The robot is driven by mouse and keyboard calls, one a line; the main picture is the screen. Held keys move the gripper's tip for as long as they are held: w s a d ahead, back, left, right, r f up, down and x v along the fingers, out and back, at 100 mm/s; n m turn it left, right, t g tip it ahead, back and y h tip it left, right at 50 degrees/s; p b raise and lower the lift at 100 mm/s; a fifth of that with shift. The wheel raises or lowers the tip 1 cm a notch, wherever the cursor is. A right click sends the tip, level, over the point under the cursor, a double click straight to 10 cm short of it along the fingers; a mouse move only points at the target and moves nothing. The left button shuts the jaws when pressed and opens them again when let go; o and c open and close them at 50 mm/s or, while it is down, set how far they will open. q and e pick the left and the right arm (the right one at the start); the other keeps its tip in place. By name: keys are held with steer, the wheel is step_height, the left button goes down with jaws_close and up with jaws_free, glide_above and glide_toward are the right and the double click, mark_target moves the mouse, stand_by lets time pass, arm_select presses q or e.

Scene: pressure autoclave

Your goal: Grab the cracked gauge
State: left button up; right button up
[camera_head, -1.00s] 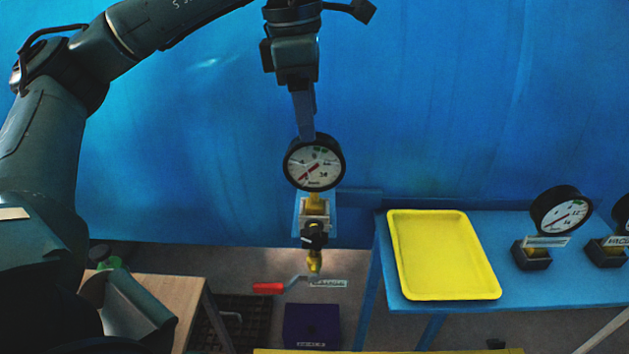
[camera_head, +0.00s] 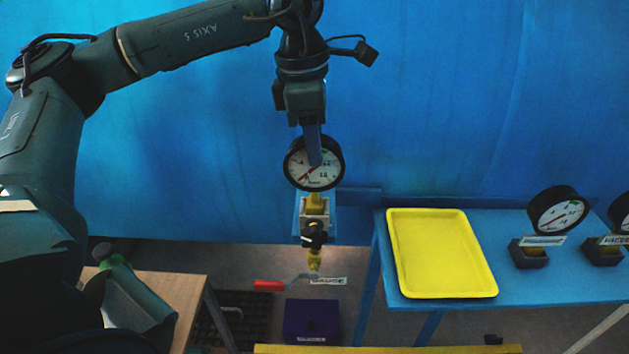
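A round gauge (camera_head: 300,176) with a black rim, white face and red needle sits upright on a brass fitting (camera_head: 315,204) at the middle of the head view. I cannot make out a crack at this size. My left gripper (camera_head: 314,150) points down from above, its finger overlapping the upper part of the gauge's face. Whether it touches the gauge, and whether its fingers are apart, I cannot tell. My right gripper is not in view.
A yellow tray (camera_head: 440,288) lies on a blue table (camera_head: 400,304) at right. Two more gauges stand there in black holders, one whole (camera_head: 559,211), one cut by the edge. Below the fitting are a red-handled lever (camera_head: 270,285) and a purple box (camera_head: 312,318). A wooden table (camera_head: 180,290) is at lower left.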

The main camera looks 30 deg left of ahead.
arm_select(q)
jaws_close()
steer(key=shift+r, duration=0.1)
stand_by(0.4)
